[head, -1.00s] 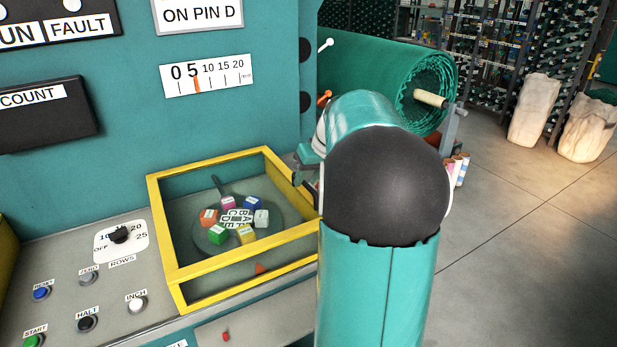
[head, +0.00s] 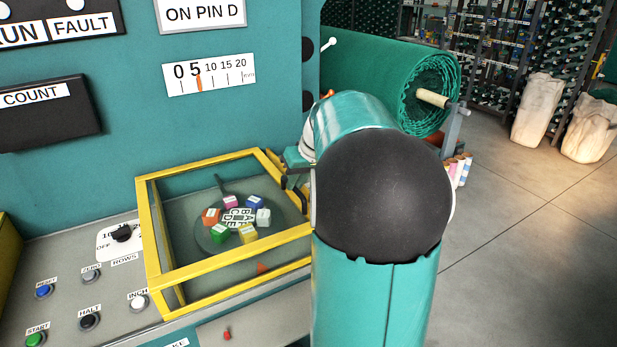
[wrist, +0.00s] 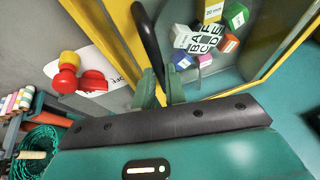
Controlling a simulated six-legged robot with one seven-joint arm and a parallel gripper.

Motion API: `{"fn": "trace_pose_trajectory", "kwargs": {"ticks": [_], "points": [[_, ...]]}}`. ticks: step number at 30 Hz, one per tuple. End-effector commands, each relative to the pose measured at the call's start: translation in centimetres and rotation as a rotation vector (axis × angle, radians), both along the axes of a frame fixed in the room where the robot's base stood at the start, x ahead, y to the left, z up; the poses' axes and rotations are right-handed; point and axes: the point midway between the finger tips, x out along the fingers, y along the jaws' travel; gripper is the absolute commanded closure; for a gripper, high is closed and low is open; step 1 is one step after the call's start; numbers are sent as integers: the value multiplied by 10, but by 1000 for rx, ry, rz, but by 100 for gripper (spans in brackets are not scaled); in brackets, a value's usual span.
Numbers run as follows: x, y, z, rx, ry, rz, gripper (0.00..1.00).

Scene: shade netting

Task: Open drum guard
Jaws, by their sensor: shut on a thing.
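The drum guard (head: 152,235) is a yellow-framed, clear-sided cover over a round drum plate (head: 205,238) with several coloured blocks and a lettered piece in the middle. Its frame looks slightly raised or tilted; how far it stands open I cannot tell. A black bar handle (wrist: 150,42) sits on the guard's right side. My gripper (wrist: 161,84) is shut on this handle in the wrist view. In the head view my gripper (head: 294,172) shows at the guard's right edge, partly hidden by my own arm.
A button panel (head: 65,275) lies left of the guard, and a teal machine wall (head: 130,125) with a scale stands behind. A green netting roll (head: 385,85) is behind my arm. A red-and-yellow knob (wrist: 68,72) is near the handle.

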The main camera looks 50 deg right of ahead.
Motion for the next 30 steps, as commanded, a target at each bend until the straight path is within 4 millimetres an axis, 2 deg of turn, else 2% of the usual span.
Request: {"fn": "trace_pose_trajectory", "kwargs": {"ticks": [1, 5, 12, 18, 24, 30], "points": [[5, 16, 1, 0, 0, 9, 100], [17, 53, 1, -1, 0, 11, 100], [42, 135, 1, -1, 0, 12, 100], [62, 197, 0, -1, 0, 11, 100], [76, 242, 0, 0, 0, 7, 100], [84, 266, 0, 0, 1, 3, 100]]}}
